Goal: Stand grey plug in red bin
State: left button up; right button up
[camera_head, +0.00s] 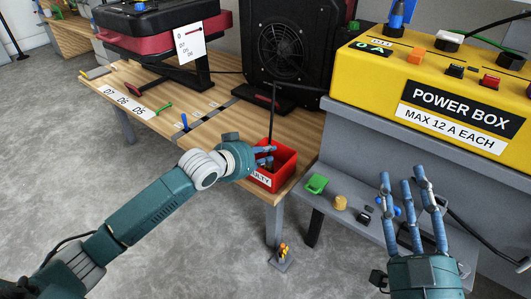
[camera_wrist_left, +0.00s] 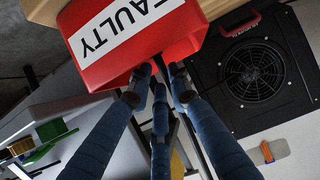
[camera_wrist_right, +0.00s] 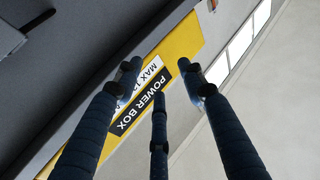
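The red bin (camera_head: 284,166) with a "FAULTY" label stands at the near corner of the wooden table; it fills the top of the left wrist view (camera_wrist_left: 185,28). My left gripper (camera_head: 266,156) is at the bin's left rim, its fingers partly drawn together. A thin dark upright rod or cord (camera_head: 274,112) rises by these fingers. I cannot tell whether they hold it, or whether it belongs to the grey plug. I cannot pick out the grey plug's body with certainty. My right gripper (camera_head: 407,185) is open and empty, fingers spread, before the yellow power box (camera_head: 450,85).
A grey shelf (camera_head: 335,203) below the power box holds a green connector (camera_head: 316,183), a yellow piece (camera_head: 340,202) and small dark parts. A black fan unit (camera_head: 290,55) stands behind the bin. A small object with orange tips (camera_head: 283,256) is on the floor.

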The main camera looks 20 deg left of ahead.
pick_arm(q)
jog(key=shift+o, duration=0.2)
jog(key=p+v, duration=0.4)
jog(key=v, duration=0.8)
jog(key=s+d+f+y, duration=0.1)
jog(key=s+d+f, duration=0.2)
jog(key=s, duration=0.4)
jog(key=s+d+f+n+y, duration=0.1)
jog(key=s+d+f, duration=0.2)
jog(key=s+d, duration=0.2)
jog(key=s, duration=0.3)
jog(key=shift+g, duration=0.3)
pick_arm(e)
jog(key=s+d+f+g+h, duration=0.1)
jog(key=f+g, duration=0.3)
jog(key=f, duration=0.5)
jog(key=s+d+f+g+h, duration=0.2)
jog(key=f+g, duration=0.3)
jog(key=f, duration=0.5)
jog(key=shift+s+d+g, duration=0.3)
jog(key=shift+s+d, duration=0.05)
jog(key=shift+s, duration=0.45)
pick_arm(q)
jog(key=shift+s+f, duration=0.1)
jog(key=shift+f, duration=0.05)
pick_arm(e)
jog(key=shift+r, duration=0.1)
